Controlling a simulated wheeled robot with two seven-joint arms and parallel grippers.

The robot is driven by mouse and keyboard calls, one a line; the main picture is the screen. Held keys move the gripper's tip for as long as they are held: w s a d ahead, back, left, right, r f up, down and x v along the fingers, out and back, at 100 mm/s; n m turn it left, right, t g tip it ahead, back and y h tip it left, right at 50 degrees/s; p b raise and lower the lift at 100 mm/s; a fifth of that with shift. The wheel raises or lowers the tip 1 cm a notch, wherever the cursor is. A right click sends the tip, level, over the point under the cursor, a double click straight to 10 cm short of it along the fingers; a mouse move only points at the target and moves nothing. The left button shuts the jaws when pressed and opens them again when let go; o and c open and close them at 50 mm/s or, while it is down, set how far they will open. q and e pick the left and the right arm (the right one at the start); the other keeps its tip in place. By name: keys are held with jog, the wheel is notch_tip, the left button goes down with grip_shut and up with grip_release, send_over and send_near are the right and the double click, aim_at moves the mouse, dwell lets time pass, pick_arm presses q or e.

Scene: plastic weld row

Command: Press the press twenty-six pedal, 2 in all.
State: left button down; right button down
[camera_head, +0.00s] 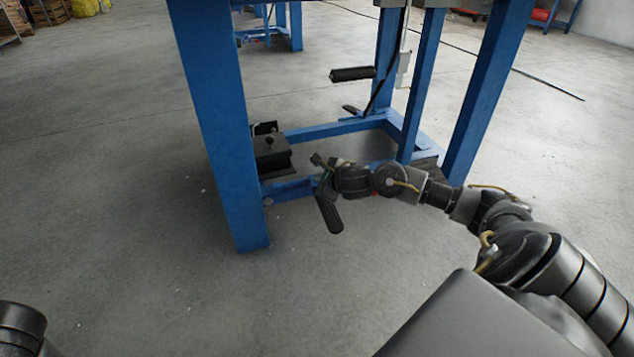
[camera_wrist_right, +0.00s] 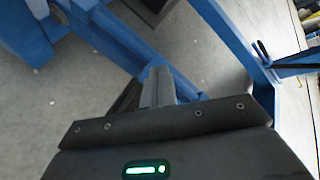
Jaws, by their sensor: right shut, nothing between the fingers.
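The pedal appears to be the black box-like unit (camera_head: 271,150) low at the foot of the blue press frame, in the head view. A small knob shows on its top face. A dark part at the top edge of the right wrist view (camera_wrist_right: 150,8) may be the same unit, cut off by the picture. My right gripper (camera_head: 318,160) is shut and empty, low by the frame's lower bar, to the right of the black unit and apart from it. Its closed fingers show in the right wrist view (camera_wrist_right: 157,88). My left gripper is out of view.
A thick blue leg (camera_head: 222,130) stands just left of the black unit. Blue floor bars (camera_head: 325,130) and uprights (camera_head: 425,80) stand behind and to the right. A black cylindrical handle (camera_head: 352,74) sticks out above. The concrete floor (camera_head: 120,190) at left is clear.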

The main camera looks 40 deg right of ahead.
jog(key=shift+f, duration=1.6)
dwell(0.9)
jog(key=shift+r, duration=0.1)
jog(key=shift+a+r+p, duration=0.15)
jog(key=shift+r+p, duration=0.35)
jog(key=shift+p, duration=0.1)
jog(key=shift+s+r+p, duration=0.35)
jog(key=shift+r, duration=0.15)
jog(key=shift+s+r, duration=0.2)
jog(key=shift+w+r, duration=0.1)
jog(key=shift+r+p, duration=0.35)
jog(key=shift+p, duration=0.05)
jog(key=shift+s+a+r+p, duration=0.1)
jog(key=shift+s+r+p, duration=0.05)
jog(key=shift+r+p, duration=0.85)
jog(key=shift+s+r+p, duration=0.15)
jog(key=shift+r+p, duration=0.5)
jog(key=shift+r, duration=0.6)
